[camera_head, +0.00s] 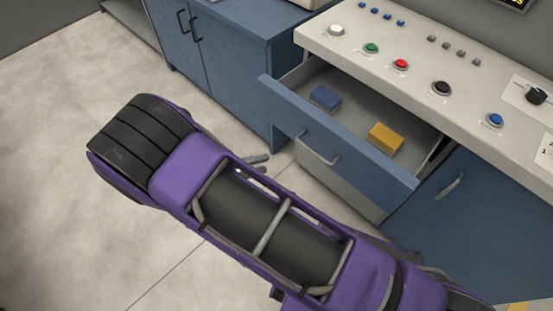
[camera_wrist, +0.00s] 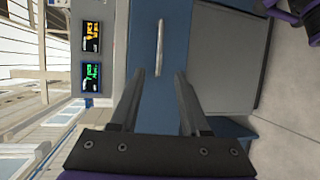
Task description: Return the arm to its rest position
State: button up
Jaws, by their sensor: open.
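My purple and black arm (camera_head: 270,225) stretches across the lower part of the head view, over the floor in front of the cabinets. In the wrist view my gripper (camera_wrist: 160,75) is open, with its two dark fingers apart and nothing between them. A blue panel with a vertical grey handle (camera_wrist: 160,47) shows beyond the fingertips. I cannot tell how far off it is. In the head view, two small grey finger-like tips stick out beside the arm near the open drawer; the rest of the gripper is hidden there.
A blue drawer (camera_head: 340,147) stands open, holding a blue block (camera_head: 325,98) and a yellow block (camera_head: 385,138). Above it is a white counter (camera_head: 420,65) with coloured buttons. Blue cabinets (camera_head: 225,45) stand behind. The floor (camera_head: 60,150) at left is clear.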

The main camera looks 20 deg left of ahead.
jog(key=shift+s+a+r, duration=0.15)
jog(key=shift+s+a, duration=0.35)
